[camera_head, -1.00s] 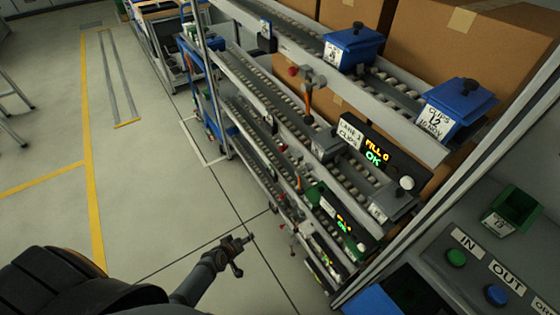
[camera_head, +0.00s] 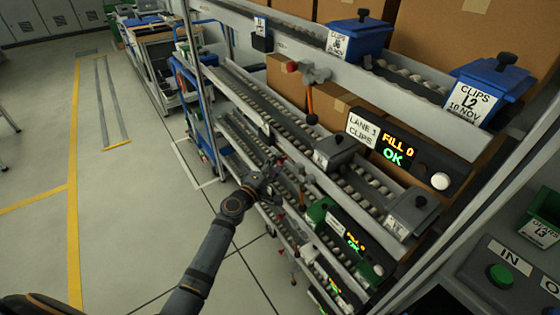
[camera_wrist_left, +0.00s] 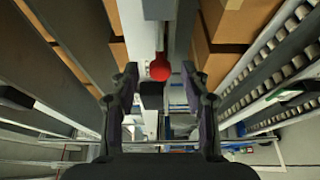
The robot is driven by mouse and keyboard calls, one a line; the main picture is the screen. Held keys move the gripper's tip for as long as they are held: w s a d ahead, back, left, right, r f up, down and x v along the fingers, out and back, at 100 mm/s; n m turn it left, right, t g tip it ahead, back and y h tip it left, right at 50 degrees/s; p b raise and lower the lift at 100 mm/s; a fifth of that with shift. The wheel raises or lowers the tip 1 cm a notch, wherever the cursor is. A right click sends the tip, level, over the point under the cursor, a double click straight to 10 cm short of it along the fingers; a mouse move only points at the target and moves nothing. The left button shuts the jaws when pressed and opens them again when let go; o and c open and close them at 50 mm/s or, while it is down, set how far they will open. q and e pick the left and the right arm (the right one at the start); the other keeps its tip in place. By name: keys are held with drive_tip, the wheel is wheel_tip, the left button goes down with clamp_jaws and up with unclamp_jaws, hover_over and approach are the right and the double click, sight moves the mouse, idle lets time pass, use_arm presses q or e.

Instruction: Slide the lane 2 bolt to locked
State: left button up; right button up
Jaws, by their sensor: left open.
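In the left wrist view a red round knob (camera_wrist_left: 160,68) sits on a grey upright part, ahead of and between my open fingers, with a gap to each. I cannot read a lane label there, so I cannot tell if it is the lane 2 bolt. In the head view my left gripper (camera_head: 268,182) is beside the middle rack lane, overlapping its fittings and hiding what lies behind. Another red knob (camera_head: 291,67) with an orange lever (camera_head: 309,100) is higher, near the lane 1 display (camera_head: 392,150). My right gripper is not in view.
Roller lanes slope across the rack, with blue bins (camera_head: 357,42) on the top one and grey lidded boxes (camera_head: 336,149) below. A lower display (camera_head: 352,238) has a green housing beside it. A control panel (camera_head: 500,275) stands at the right. Open floor lies left.

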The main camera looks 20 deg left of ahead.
use_arm(q)
drive_tip(key=shift+x, duration=1.3)
clamp_jaws()
